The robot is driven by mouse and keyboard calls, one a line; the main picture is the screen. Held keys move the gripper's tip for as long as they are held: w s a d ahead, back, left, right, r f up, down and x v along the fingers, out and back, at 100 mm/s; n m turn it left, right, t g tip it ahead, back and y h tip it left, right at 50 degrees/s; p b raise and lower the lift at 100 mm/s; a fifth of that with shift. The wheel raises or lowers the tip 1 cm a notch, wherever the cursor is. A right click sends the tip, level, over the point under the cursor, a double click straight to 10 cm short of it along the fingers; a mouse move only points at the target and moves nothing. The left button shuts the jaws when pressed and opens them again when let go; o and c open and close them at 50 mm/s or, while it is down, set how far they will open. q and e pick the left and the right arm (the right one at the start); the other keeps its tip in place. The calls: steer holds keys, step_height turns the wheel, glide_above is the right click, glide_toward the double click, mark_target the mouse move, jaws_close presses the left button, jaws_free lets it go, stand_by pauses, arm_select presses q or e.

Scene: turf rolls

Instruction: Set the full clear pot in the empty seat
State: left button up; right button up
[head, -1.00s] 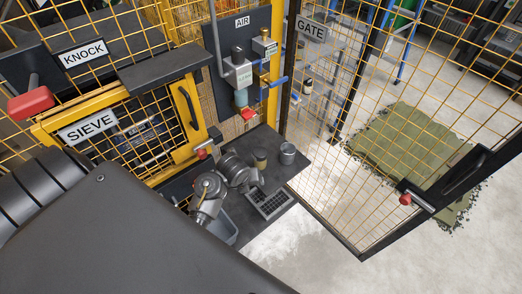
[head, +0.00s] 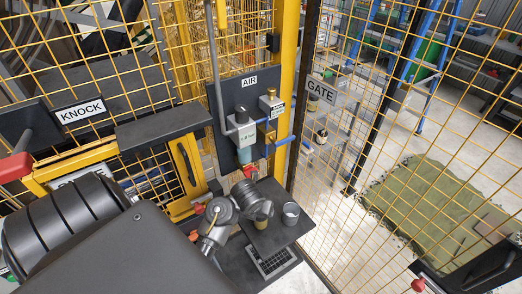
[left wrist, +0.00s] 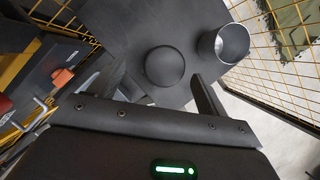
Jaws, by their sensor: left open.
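A small tan pot with a dark top (head: 262,219) stands on the dark shelf (head: 262,240) below the AIR panel. It is partly hidden behind my left arm; in the left wrist view it seems to be the dark dome (left wrist: 165,66). A grey metal cup (head: 291,214) stands to its right; it shows open-topped in the left wrist view (left wrist: 225,45). A pale clear bowl (head: 245,157) hangs under a unit on the AIR panel. My left gripper (left wrist: 150,84) is open and empty, its fingers just short of the dome. I cannot tell which place is the empty seat.
The AIR panel (head: 246,110) carries blue-handled valves and a red knob (head: 250,171). A dark grate (head: 272,262) lies at the shelf's front. Green turf (head: 425,205) lies on the floor beyond.

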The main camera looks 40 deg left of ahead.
arm_select(q)
steer(key=shift+w+f, duration=0.45)
steer(key=shift+f, duration=0.5)
steer(key=b+x, duration=0.1)
steer(key=x, duration=0.1)
steer(key=b+x, duration=0.1)
steer(key=x, duration=0.1)
steer(key=shift+d+f, duration=0.15)
steer(key=shift+f, duration=0.25)
steer(key=shift+r, duration=0.1)
steer(key=shift+c, duration=0.8)
steer(key=c, duration=0.9)
steer(key=shift+c, duration=1.2)
arm_select(e)
steer(key=shift+w+f, duration=0.85)
steer(key=shift+f, duration=0.25)
arm_select(q)
steer(key=shift+r, duration=0.1)
